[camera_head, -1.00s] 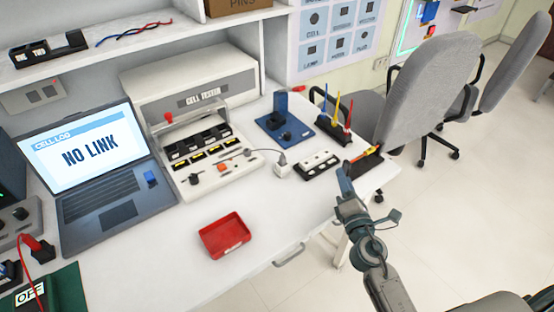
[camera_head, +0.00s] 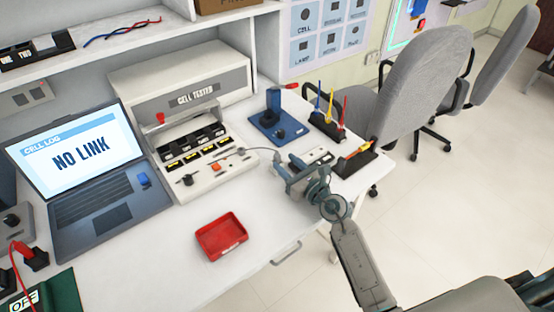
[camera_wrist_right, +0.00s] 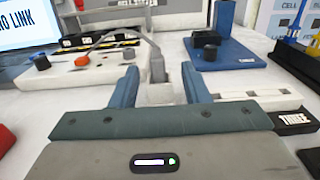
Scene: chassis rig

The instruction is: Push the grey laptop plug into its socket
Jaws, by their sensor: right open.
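The grey plug (camera_wrist_right: 160,92) is a pale block between the two blue-grey fingers in the right wrist view, its cord rising from it and running left. In the head view my right gripper covers most of it, and its cord (camera_head: 262,149) shows leading from the cell tester. My right gripper (camera_head: 284,170) is open, its fingers (camera_wrist_right: 160,80) on either side of the plug. I cannot tell whether they touch it. A white socket strip (camera_head: 320,156) lies just right of the gripper; it also shows in the right wrist view (camera_wrist_right: 262,101). My left gripper is out of view.
The cell tester (camera_head: 195,97) and the laptop (camera_head: 105,205) reading "NO LINK" stand left. A red tray (camera_head: 221,237) lies near the front edge. A blue stand (camera_head: 278,128) and a rack of coloured tools (camera_head: 327,126) are behind the gripper. Bare desk lies between tray and gripper.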

